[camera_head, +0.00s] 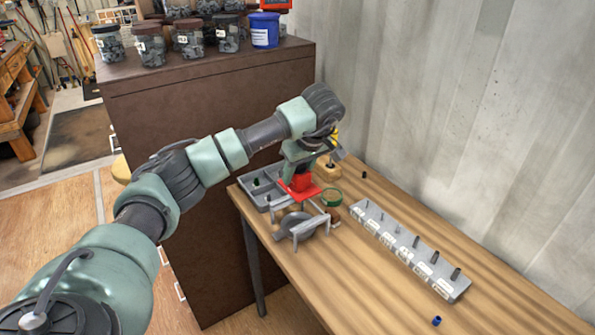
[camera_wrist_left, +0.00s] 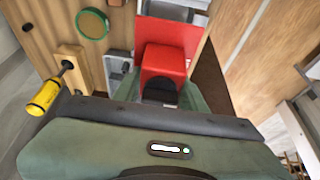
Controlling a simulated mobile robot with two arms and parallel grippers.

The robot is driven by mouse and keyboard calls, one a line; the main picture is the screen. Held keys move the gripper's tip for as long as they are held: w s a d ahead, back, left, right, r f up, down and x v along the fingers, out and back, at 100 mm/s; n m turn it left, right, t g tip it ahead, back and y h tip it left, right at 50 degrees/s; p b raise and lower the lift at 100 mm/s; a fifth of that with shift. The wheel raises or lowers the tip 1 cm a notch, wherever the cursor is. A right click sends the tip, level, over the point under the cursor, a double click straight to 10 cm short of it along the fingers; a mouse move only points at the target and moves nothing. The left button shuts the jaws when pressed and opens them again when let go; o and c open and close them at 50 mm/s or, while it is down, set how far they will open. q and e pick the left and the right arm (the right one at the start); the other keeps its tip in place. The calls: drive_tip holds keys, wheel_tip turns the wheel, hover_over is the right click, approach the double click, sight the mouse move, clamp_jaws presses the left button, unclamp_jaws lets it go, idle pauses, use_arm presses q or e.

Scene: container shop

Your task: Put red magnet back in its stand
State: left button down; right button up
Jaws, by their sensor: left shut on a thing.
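My left gripper (camera_head: 299,161) reaches over the table from the left and points down. It is shut on the red magnet (camera_head: 299,184), a red block with a flat red plate below it. In the left wrist view the magnet's block (camera_wrist_left: 165,62) sits at the jaws, with the plate (camera_wrist_left: 165,30) beyond it. A grey metal frame with thin legs (camera_head: 311,230) stands on the table just below the magnet; it may be the stand. I cannot tell whether the magnet touches it. My right gripper is not in view.
A grey compartment tray (camera_head: 254,190) lies left of the magnet, and a green-rimmed round item (camera_head: 332,197) lies right. A long labelled rack with pegs (camera_head: 410,248) runs along the table. A small blue piece (camera_head: 436,321) lies in front. A yellow-handled tool (camera_wrist_left: 43,97) stands nearby.

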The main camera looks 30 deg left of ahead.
use_arm(q)
drive_tip(key=shift+f+b, duration=0.5)
drive_tip(key=shift+f, duration=0.3)
wheel_tip(320, 180, down, 3)
drive_tip(key=shift+r+b, duration=0.2)
drive_tip(key=shift+b, duration=0.8)
drive_tip(key=shift+f+b, duration=0.85)
drive_tip(key=shift+f, duration=1.1)
drive_tip(key=c, duration=0.7)
unclamp_jaws()
drive_tip(key=shift+f, duration=0.15)
drive_tip(key=shift+d, duration=0.1)
